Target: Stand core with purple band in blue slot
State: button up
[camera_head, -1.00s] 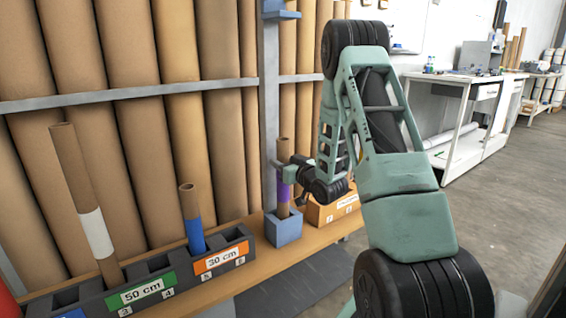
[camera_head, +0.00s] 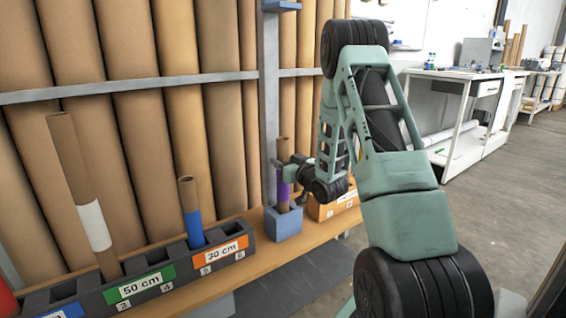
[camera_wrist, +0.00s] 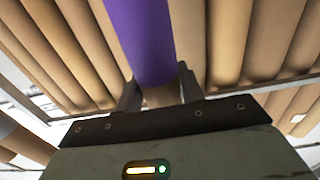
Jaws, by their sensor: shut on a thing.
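A brown cardboard core with a purple band (camera_head: 283,190) stands upright in a small blue-grey square holder (camera_head: 284,225) on the wooden shelf. My gripper (camera_head: 284,168) is shut on this core near the top of the band. In the wrist view the purple band (camera_wrist: 139,40) runs between the two fingers (camera_wrist: 158,92). The core's lower end is hidden inside the holder. A dark slotted rack (camera_head: 168,290) stands to the left, with a blue label (camera_head: 62,312) partly cut off at the bottom edge. The slot belonging to that label is only partly visible.
A core with a white band (camera_head: 93,225) leans in the rack near the green label, and one with a blue band (camera_head: 194,225) stands behind the orange label. An orange box (camera_head: 343,203) is right of the holder. Tall tubes and a grey rail (camera_head: 140,91) stand behind.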

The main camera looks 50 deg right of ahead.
jog(key=shift+f+b, duration=2)
jog(key=shift+f, duration=0.35)
jog(key=o, duration=1.3)
jog(key=shift+o, duration=0.2)
jog(key=p+v, duration=0.8)
jog(key=v, duration=0.9)
jog(key=shift+s, duration=0.2)
jog(key=shift+d, duration=0.1)
